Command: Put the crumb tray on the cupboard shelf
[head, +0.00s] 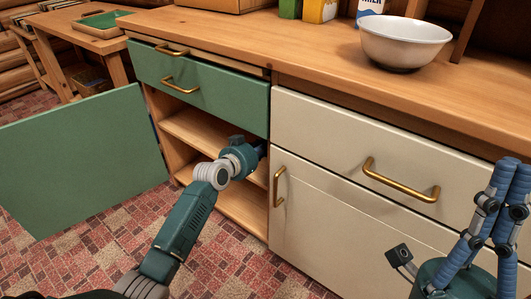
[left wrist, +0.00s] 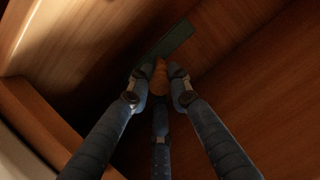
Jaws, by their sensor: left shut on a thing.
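My left arm reaches into the open cupboard under the green drawers in the head view. Its fingers are hidden there behind the cupboard's side. In the left wrist view my left gripper (left wrist: 159,76) is shut on a small orange-brown knob-like part. A dark green flat piece (left wrist: 170,42), seemingly the crumb tray, lies just beyond it in the dim cupboard; most of it is hidden. The cupboard shelf (head: 190,128) is bare wood at its visible left part.
The green cupboard door (head: 80,160) stands wide open at left. A white bowl (head: 405,42) and several cartons (head: 320,10) stand on the wooden counter. A side table (head: 85,32) with a green-lined tray (head: 98,20) is at back left. Cupboard walls closely surround my left gripper.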

